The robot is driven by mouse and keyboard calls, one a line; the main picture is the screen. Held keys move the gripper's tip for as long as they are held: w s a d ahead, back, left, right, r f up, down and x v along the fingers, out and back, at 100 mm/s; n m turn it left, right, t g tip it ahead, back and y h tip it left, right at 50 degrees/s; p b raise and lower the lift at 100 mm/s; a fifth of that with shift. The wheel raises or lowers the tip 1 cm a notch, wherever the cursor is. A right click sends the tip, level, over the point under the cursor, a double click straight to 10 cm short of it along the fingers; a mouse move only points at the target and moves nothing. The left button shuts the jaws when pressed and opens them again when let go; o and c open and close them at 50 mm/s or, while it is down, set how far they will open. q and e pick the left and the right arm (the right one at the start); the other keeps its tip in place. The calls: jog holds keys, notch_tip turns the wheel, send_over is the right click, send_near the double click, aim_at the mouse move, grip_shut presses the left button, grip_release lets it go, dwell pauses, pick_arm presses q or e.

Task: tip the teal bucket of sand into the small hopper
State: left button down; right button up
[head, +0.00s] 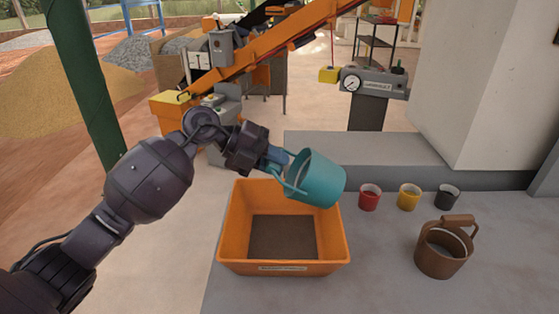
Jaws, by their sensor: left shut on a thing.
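The teal bucket (321,182) is in my left gripper (280,162), in the air above the far right side of an orange tub (229,222). The bucket is tilted, with its rim and handle toward my gripper at left. My left gripper is shut on it near the rim and handle. How much sand is inside cannot be seen. No falling sand shows. The orange tub is open, with a dark brown bottom or layer inside. I cannot tell for certain which thing is the small hopper. My right gripper is out of view.
A brown bucket (436,259) stands at right, near small red (369,200), yellow (408,201) and black (447,200) pots. A low grey ledge (370,150) runs behind. A green post (85,90) stands at left. An orange conveyor (260,43) and a gauge unit (374,84) are farther back.

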pick_arm(q)
jog(key=a+f+h+b, duration=0.4)
jog(key=f+h+b, duration=0.1)
jog(key=h+b, duration=0.1)
jog(key=shift+f+h+b, duration=0.25)
jog(key=shift+h+b, duration=0.15)
jog(key=shift+h, duration=0.2)
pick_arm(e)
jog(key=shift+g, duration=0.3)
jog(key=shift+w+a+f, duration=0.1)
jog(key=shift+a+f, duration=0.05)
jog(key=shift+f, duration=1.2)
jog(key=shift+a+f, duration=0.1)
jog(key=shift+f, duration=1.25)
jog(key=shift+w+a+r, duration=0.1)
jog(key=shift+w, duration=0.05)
